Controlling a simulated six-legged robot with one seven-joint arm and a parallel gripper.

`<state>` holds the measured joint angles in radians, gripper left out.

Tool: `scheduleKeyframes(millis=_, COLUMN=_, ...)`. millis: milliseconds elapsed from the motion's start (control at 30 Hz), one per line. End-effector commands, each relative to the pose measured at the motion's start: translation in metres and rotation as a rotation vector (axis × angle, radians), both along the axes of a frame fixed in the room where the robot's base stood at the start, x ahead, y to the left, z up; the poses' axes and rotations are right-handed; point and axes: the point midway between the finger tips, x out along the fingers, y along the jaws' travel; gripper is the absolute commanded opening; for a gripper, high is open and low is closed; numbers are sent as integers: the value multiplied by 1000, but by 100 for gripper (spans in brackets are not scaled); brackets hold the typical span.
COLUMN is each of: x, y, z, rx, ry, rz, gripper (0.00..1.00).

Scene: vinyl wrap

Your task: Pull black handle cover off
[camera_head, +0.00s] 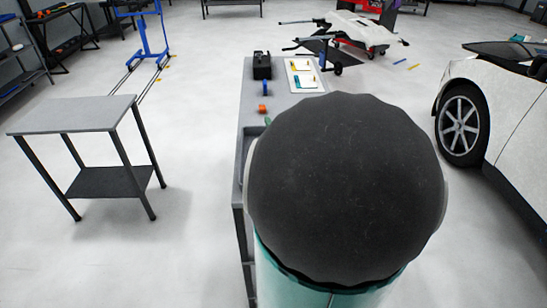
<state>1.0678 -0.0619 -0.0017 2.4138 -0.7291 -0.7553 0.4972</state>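No black handle cover can be made out in the head view. A white car (512,110) stands at the right edge, cut off by the frame. Its front wheel, fender and part of its side show, and no door handle is visible. My gripper is not in view. A large dark rounded part of my own arm fills the lower middle and hides most of the workbench (252,85) behind it.
The workbench holds a black box-like item (262,66), a small orange block (263,109) and a white tray (302,75) with tools. A grey side table (75,115) stands left. A blue stand (145,35) is farther back. Floor between bench and side table is clear.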

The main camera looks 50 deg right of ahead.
Motion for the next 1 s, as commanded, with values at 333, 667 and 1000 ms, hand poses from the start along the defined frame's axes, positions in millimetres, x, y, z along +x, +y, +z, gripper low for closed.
scheduleKeyframes(millis=333, x=-24, y=28, z=17, rx=-1, ry=-1, rz=0, gripper=65)
scheduleKeyframes(millis=667, x=-25, y=30, z=17, rx=1, ry=-1, rz=0, gripper=65)
scheduleKeyframes(millis=1000, x=-19, y=35, z=19, rx=0, ry=14, rz=1, gripper=65)
